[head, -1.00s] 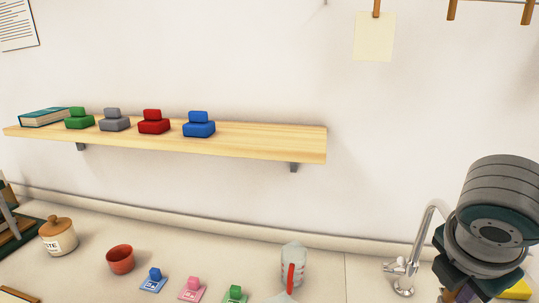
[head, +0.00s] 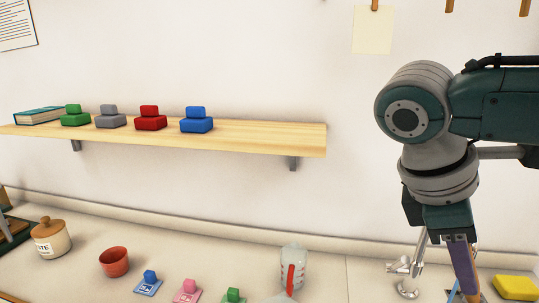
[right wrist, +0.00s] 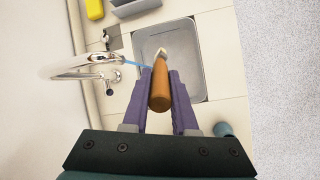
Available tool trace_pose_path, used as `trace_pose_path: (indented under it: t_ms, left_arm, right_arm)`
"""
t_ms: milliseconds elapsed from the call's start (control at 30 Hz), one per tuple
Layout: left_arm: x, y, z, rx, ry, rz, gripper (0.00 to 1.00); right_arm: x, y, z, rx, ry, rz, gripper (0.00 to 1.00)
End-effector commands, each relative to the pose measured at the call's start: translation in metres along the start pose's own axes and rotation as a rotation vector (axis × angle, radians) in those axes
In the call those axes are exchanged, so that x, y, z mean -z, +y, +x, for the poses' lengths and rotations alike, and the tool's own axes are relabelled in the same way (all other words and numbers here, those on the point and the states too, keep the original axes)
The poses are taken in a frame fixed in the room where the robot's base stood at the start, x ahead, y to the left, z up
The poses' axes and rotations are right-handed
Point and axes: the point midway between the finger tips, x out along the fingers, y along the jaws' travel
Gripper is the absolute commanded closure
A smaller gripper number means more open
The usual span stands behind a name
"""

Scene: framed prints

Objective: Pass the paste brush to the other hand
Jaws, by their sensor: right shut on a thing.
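My right gripper (head: 466,290) hangs downward at the lower right in the head view, its fingertips cut off by the bottom edge. In the right wrist view, its purple fingers (right wrist: 161,76) are shut on the paste brush (right wrist: 160,90). The brush has an orange-brown handle and a pale bristle end that points away from the wrist. The brush is held above the sink area, near the tap. In the head view, the brush is mostly hidden behind the gripper. My left gripper is not in view.
A tap (head: 410,275) stands beside my right gripper, and a sink (right wrist: 190,60) lies below it. A yellow sponge (head: 515,287) is at the right. A paste jar (head: 50,240), red cup (head: 114,261) and measuring jug (head: 293,262) stand on the counter. A wooden shelf (head: 260,137) crosses the wall.

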Motion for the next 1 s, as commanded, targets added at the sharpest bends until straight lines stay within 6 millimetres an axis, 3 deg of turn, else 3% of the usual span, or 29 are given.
trace_pose_path:
  t_ms: [100,500,733,1000]
  left_arm:
    - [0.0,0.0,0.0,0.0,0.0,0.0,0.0]
    - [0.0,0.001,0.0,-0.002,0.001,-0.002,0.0]
    - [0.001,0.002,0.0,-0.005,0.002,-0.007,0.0]
    - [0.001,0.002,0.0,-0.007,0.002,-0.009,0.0]
  right_arm:
    - [-0.007,-0.008,-0.034,0.155,-0.091,0.344,1.0]
    - [-0.05,-0.045,-0.138,0.587,-0.328,1.229,1.0]
    - [-0.073,-0.06,-0.183,0.727,-0.407,1.515,1.0]
    - [-0.083,-0.066,-0.202,0.778,-0.44,1.625,1.0]
